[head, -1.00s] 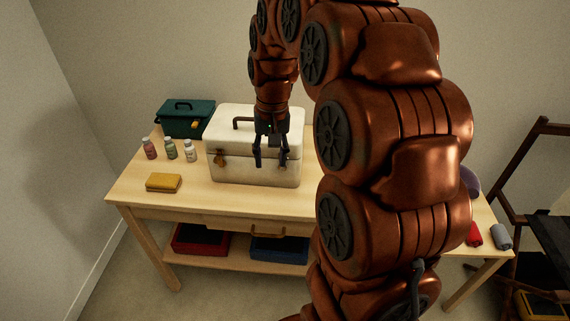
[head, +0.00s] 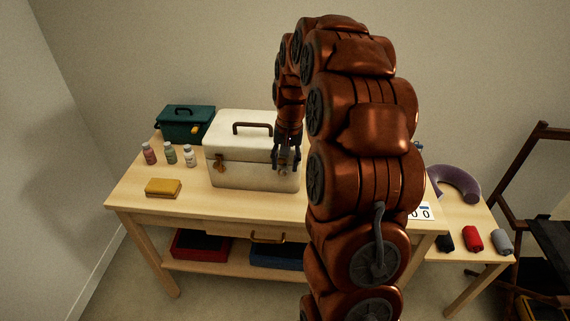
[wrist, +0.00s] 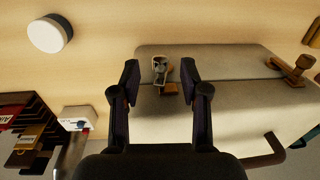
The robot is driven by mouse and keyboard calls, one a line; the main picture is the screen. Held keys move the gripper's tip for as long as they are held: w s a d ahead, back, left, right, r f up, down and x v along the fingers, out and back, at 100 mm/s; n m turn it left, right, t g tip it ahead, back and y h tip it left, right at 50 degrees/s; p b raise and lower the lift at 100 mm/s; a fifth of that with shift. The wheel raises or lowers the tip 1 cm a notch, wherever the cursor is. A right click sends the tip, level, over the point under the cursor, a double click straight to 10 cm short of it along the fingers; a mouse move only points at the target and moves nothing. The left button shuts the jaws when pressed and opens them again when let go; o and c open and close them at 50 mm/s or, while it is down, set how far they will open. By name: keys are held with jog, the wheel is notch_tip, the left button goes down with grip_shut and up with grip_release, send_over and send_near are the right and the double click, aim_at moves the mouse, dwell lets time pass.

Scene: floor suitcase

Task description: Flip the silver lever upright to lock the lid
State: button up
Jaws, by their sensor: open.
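The white case (head: 235,172) stands on the wooden table with its lid (head: 240,128) down. A brown handle (head: 253,126) is on top. The silver lever (wrist: 160,66) shows in the wrist view beside a small brass piece (wrist: 170,88) at the lid seam. It points away from the lid side; its exact tilt is hard to tell. My gripper (wrist: 160,76) is open, with one finger on each side of the lever, apart from it in the picture. In the head view my gripper (head: 286,160) is at the case's front right and hides the lever.
A brass latch (head: 219,163) is at the case's front left. A teal toolbox (head: 185,124), several small bottles (head: 171,154) and a yellow sponge (head: 163,187) are to the left. A purple neck pillow (head: 457,182) lies at right. The table front is clear.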

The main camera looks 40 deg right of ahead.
jog(key=shift+f, duration=0.8)
grip_shut()
